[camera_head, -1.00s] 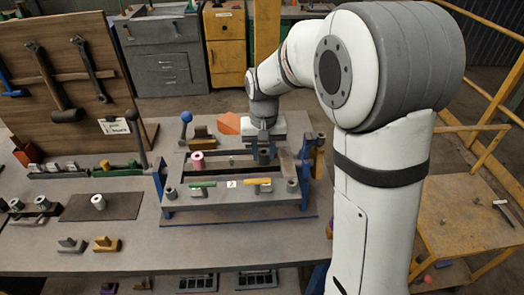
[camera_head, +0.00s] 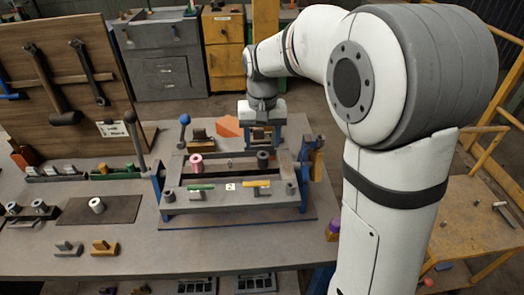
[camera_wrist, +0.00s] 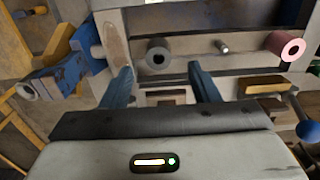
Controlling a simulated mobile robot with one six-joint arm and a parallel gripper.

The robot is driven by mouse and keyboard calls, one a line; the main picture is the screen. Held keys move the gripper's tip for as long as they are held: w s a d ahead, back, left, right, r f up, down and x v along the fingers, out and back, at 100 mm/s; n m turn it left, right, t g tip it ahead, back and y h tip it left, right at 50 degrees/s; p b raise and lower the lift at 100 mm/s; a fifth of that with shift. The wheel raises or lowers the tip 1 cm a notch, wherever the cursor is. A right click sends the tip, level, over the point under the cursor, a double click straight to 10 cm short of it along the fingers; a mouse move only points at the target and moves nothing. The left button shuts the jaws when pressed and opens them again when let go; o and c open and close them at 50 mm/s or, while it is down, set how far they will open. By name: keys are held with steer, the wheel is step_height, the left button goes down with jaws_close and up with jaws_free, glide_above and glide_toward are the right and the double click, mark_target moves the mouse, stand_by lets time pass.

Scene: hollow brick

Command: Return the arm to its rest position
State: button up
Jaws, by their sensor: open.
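My gripper (camera_head: 264,137) hangs above the back part of the grey fixture frame (camera_head: 230,194), near a dark grey cylinder (camera_head: 263,160). In the wrist view my gripper (camera_wrist: 162,72) shows two blue fingers spread apart with nothing between them. The dark grey cylinder (camera_wrist: 158,56) lies beyond the fingers, apart from them. My white arm fills the right side of the head view.
The fixture carries a pink spool (camera_head: 196,163), a green handle (camera_head: 200,187) and a yellow handle (camera_head: 256,184). A blue-knobbed lever (camera_head: 185,119) rises at its left. A tool board (camera_head: 60,80) stands at the left.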

steer(key=shift+r, duration=1.2)
steer(key=shift+s+d, duration=0.2)
steer(key=s+d+t, duration=0.1)
steer(key=s+d, duration=0.4)
steer(key=s, duration=0.5)
steer(key=s+d+f+t, duration=0.1)
steer(key=s+d, duration=0.4)
steer(key=s, duration=0.5)
steer(key=shift+s+f+t, duration=0.25)
steer(key=shift+s+t, duration=0.05)
steer(key=shift+t, duration=0.3)
